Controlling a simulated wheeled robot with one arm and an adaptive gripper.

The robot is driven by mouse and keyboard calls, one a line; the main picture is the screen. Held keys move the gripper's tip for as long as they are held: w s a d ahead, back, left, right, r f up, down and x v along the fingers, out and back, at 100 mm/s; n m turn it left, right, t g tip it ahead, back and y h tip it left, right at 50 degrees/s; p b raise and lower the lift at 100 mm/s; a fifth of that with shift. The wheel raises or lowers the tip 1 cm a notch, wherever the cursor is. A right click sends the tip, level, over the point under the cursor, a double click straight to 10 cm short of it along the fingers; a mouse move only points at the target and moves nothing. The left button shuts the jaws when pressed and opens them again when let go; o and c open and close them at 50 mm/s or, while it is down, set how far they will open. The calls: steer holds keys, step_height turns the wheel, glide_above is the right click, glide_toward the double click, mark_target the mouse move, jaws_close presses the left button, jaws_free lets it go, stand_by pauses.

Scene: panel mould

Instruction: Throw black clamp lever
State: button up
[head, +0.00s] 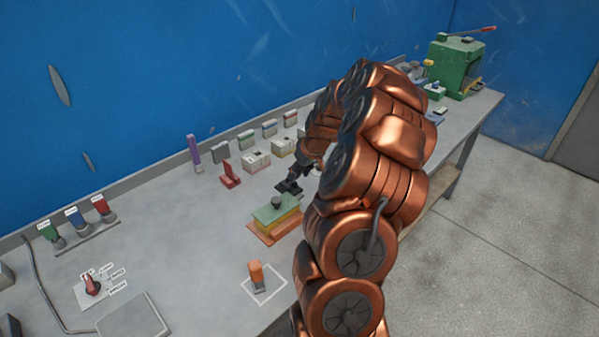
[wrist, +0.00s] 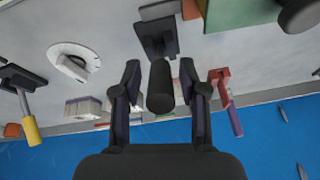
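The black clamp lever has a dark base (wrist: 155,38) and a thick black cylindrical handle (wrist: 160,88) in the wrist view. In the head view its black base (head: 287,187) sits on the bench just behind the layered block. My gripper (wrist: 160,72) is open, with one finger on each side of the handle. Gaps show between the handle and both fingers. In the head view my gripper (head: 297,173) is right over the lever, and my arm and gripper hide most of the handle.
A red lever (head: 230,176) stands left of the black one. The green, yellow and orange block (head: 275,215) is close in front. A white dial (wrist: 74,62) and a yellow-handled lever (wrist: 30,120) lie to the left in the wrist view. Several small boxes stand along the blue wall.

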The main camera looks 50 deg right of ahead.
jaws_close()
stand_by(0.3)
